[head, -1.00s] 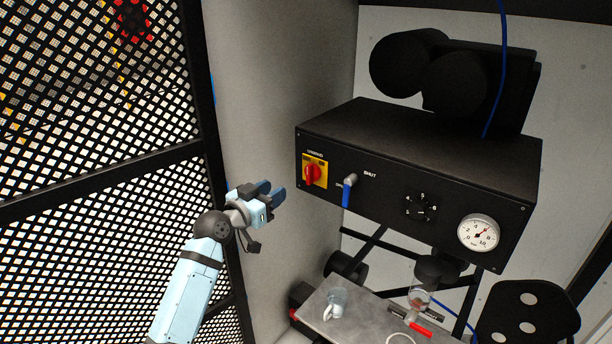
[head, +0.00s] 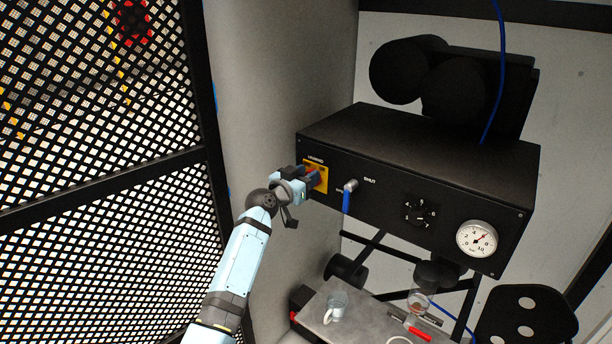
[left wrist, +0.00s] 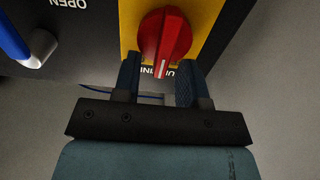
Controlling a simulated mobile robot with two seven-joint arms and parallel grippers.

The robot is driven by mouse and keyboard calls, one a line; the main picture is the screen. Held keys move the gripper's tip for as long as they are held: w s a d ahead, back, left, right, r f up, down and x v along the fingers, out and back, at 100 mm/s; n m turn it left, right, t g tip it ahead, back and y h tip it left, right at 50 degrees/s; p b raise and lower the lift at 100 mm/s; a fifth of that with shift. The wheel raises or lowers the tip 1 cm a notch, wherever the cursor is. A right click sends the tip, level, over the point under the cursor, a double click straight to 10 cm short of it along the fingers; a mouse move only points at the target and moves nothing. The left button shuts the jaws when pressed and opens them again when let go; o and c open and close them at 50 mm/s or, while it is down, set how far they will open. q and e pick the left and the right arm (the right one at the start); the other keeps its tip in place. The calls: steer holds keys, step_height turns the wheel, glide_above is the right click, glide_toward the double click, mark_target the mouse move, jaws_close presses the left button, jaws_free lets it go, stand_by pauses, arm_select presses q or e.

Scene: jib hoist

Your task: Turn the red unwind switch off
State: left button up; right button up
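The red unwind switch (left wrist: 165,38) is a rotary knob on a yellow plate (left wrist: 204,18) on the front of the black box; its white pointer line shows in the left wrist view. In the head view the yellow plate (head: 321,180) shows, with the knob mostly hidden by my gripper. My left gripper (head: 309,179) is at the knob. In the left wrist view its two fingers (left wrist: 160,80) are apart, one on each side of the knob's near end, with a gap between them; whether they touch it I cannot tell. My right gripper is not in view.
A blue-handled valve lever (head: 347,199) sits just right of the switch. A numbered dial (head: 420,211) and a pressure gauge (head: 477,239) are farther right. A grey bench (head: 318,314) with a glass cup (head: 337,303) is below. A mesh panel (head: 100,240) stands at left.

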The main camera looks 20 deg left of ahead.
arm_select(q)
jaws_close()
steer(key=shift+w+a+f+n+p, duration=0.1)
steer(key=shift+a+f+n+p, duration=0.4)
steer(key=shift+n, duration=2.5)
steer(key=shift+w+a+f+n+p, duration=0.2)
steer(key=shift+n+p, duration=0.6)
steer(key=shift+n, duration=2.2)
steer(key=shift+w+a+f+n+p, duration=0.1)
steer(key=shift+a+f+n+p, duration=0.45)
steer(key=shift+n, duration=2.45)
steer(key=shift+d+r, duration=0.1)
steer(key=shift+d, duration=0.05)
